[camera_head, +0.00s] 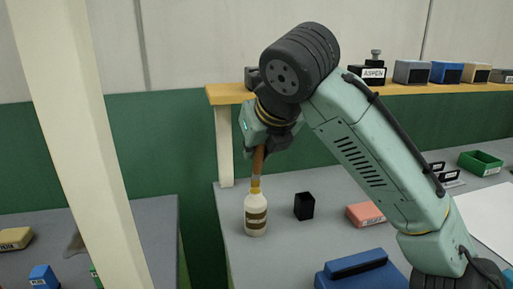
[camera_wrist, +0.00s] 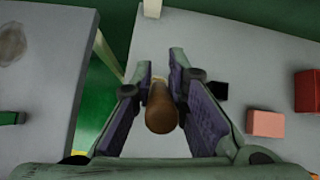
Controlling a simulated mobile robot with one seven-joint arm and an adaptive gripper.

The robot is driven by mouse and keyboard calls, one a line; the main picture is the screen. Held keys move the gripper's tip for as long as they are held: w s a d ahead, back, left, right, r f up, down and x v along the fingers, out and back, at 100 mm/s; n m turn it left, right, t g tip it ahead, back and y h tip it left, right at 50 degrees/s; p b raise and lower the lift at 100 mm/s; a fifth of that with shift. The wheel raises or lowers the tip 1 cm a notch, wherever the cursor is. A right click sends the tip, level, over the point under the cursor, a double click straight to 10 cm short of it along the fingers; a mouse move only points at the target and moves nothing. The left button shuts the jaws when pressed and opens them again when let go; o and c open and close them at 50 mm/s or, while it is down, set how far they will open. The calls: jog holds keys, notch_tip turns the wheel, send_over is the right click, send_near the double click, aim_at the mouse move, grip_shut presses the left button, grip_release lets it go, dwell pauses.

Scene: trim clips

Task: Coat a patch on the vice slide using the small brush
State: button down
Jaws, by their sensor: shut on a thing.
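My gripper (camera_head: 268,148) is shut on a brown wooden handle (camera_head: 258,162), which I take to be the small brush. The handle points down, nearly upright, above a white bottle (camera_head: 256,222) with brown bands and a yellowish neck. The brush's lower end meets the bottle mouth; I cannot tell how far it is inside, and the bristles are hidden. In the wrist view the handle's rounded end (camera_wrist: 161,112) shows between the two finger pads (camera_wrist: 160,80). I cannot pick out the vice slide for certain in either view.
A black block (camera_head: 304,206) and a pink block (camera_head: 365,214) stand right of the bottle. A blue case (camera_head: 360,272) lies at the front. A wooden shelf (camera_head: 440,89) with several boxes runs behind. A pale post (camera_head: 85,150) and a gap separate the left table (camera_head: 150,225).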

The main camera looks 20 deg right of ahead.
jog(key=shift+r+p, duration=2.55)
jog(key=shift+r, duration=0.55)
jog(key=shift+f, duration=0.1)
